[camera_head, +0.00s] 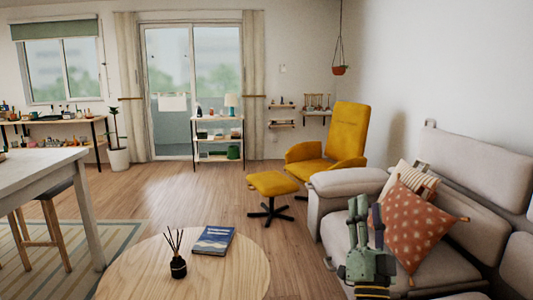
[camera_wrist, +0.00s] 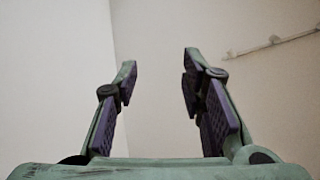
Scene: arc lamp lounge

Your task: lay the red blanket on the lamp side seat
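I see no red blanket in either view. A grey sofa (camera_head: 338,228) stands at the right, and I cannot tell which of its seats is the lamp side one. No arc lamp shows. A terracotta patterned cushion (camera_head: 415,226) with tassels leans on the sofa back, in front of a striped cushion (camera_head: 424,181). My gripper (camera_head: 367,208) appears in front of the sofa seat, fingers pointing up. In the wrist view my gripper (camera_wrist: 160,70) is open, its two fingers apart with nothing between them, against pale walls.
A round wooden table (camera_head: 235,275) in front holds a blue book (camera_head: 213,240) and a reed diffuser (camera_head: 178,265). A yellow armchair (camera_head: 345,135) and footstool (camera_head: 272,183) stand beyond. A white table (camera_head: 40,168) is at left. Wooden floor (camera_head: 180,195) between is clear.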

